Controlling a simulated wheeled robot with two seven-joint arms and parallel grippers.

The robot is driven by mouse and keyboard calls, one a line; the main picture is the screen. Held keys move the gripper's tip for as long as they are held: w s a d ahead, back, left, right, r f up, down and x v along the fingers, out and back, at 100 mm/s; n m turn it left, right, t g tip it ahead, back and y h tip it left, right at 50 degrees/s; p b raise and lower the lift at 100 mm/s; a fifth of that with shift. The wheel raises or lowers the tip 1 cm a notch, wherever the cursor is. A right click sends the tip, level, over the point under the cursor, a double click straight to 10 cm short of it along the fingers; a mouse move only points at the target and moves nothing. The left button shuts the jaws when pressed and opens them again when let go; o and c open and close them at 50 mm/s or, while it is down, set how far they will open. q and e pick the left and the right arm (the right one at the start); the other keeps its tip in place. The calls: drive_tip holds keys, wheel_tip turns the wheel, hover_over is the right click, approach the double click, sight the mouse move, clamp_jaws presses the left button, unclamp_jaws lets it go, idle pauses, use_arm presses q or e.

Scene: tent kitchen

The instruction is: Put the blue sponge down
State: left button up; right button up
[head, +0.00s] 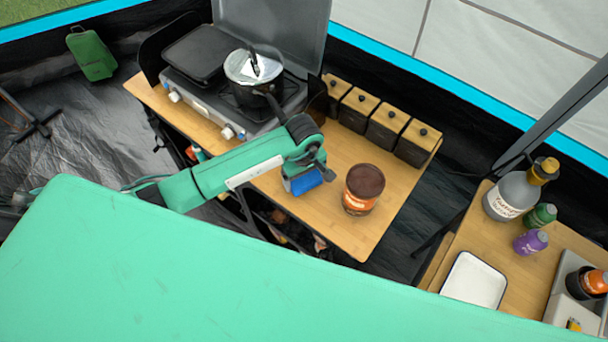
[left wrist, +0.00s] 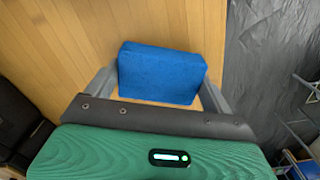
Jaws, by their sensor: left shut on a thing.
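The blue sponge (head: 307,181) is a small blue block at the end of my left arm, over the wooden table (head: 375,232) between the stove and the brown-lidded jar. My left gripper (head: 310,176) is shut on it. In the left wrist view the sponge (left wrist: 160,73) sits between the two grey fingers of the gripper (left wrist: 165,85), with wooden tabletop (left wrist: 60,40) behind it. I cannot tell whether the sponge touches the tabletop. My right gripper is not in view.
The brown-lidded jar (head: 363,190) stands just right of the sponge. A pot (head: 252,72) sits on the camp stove (head: 190,95). Several wood-topped canisters (head: 387,125) line the back edge. A white tray (head: 474,280) and bottles, one large (head: 511,195), are on the right table. Bare tabletop lies around the jar.

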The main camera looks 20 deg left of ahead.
use_arm(q)
drive_tip(key=shift+f, duration=0.55)
drive_tip(key=shift+f, duration=0.1)
drive_tip(key=shift+f+b, duration=0.15)
drive_tip(key=shift+b, duration=0.15)
drive_tip(key=o, duration=0.7)
